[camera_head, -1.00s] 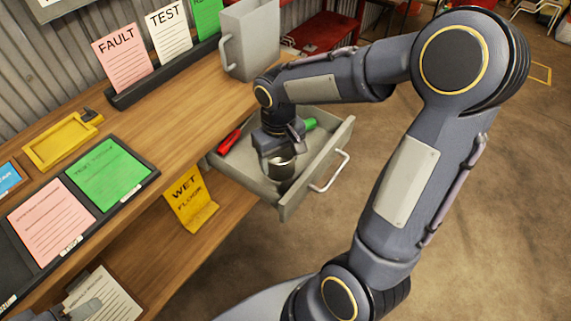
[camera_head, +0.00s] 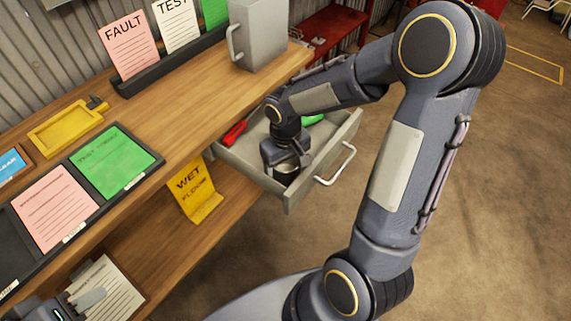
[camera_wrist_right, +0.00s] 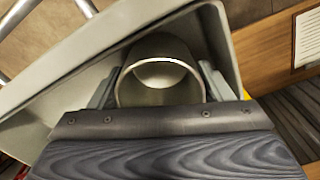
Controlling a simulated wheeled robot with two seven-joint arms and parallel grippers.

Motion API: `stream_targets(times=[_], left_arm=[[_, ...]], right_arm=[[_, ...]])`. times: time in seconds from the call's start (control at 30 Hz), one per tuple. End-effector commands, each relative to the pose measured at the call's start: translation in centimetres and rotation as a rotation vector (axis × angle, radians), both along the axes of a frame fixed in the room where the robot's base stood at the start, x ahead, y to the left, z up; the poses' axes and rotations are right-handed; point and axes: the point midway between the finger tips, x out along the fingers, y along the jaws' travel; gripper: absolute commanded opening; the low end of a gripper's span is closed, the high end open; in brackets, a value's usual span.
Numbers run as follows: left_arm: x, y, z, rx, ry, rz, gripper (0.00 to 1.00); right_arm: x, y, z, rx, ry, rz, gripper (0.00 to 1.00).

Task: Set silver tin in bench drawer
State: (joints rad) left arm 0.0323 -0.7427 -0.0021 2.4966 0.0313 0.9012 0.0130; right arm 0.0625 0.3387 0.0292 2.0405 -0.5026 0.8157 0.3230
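The silver tin (camera_wrist_right: 160,88) is an open-topped round can, seen from above in the right wrist view. The fingers of my right gripper (camera_wrist_right: 162,85) lie against both its sides. In the head view the tin (camera_head: 286,169) shows below my right gripper (camera_head: 288,162), inside the pulled-out grey bench drawer (camera_head: 262,178). Whether the tin touches the drawer floor is hidden. Part of my left gripper (camera_head: 50,312) shows at the bottom-left corner, near a clipboard; its fingers are not clear.
The drawer also holds a red-handled tool (camera_head: 234,133) and a green item (camera_head: 313,119). Its white handle (camera_head: 339,166) faces the open floor. A grey mug-like container (camera_head: 262,35) stands on the bench above. A yellow wet-floor sign (camera_head: 195,192) stands on the lower shelf.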

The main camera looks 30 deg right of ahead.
Motion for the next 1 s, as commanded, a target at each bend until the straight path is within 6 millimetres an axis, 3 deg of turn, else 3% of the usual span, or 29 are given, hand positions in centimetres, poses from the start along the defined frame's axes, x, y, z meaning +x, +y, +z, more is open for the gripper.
stream_targets(times=[0.37,0.8,1.0], left_arm=[[0.0,0.0,0.5,0.000,0.000,0.000,0.36],[0.0,0.0,1.8,0.000,0.000,0.000,0.36],[0.0,0.0,2.1,0.000,0.000,0.000,0.36]], right_arm=[[0.0,0.0,0.9,-0.001,-0.001,-0.001,0.73],[0.1,0.0,9.7,0.000,-0.005,0.000,0.73],[0.0,0.0,11.9,0.000,-0.001,0.000,0.73]])
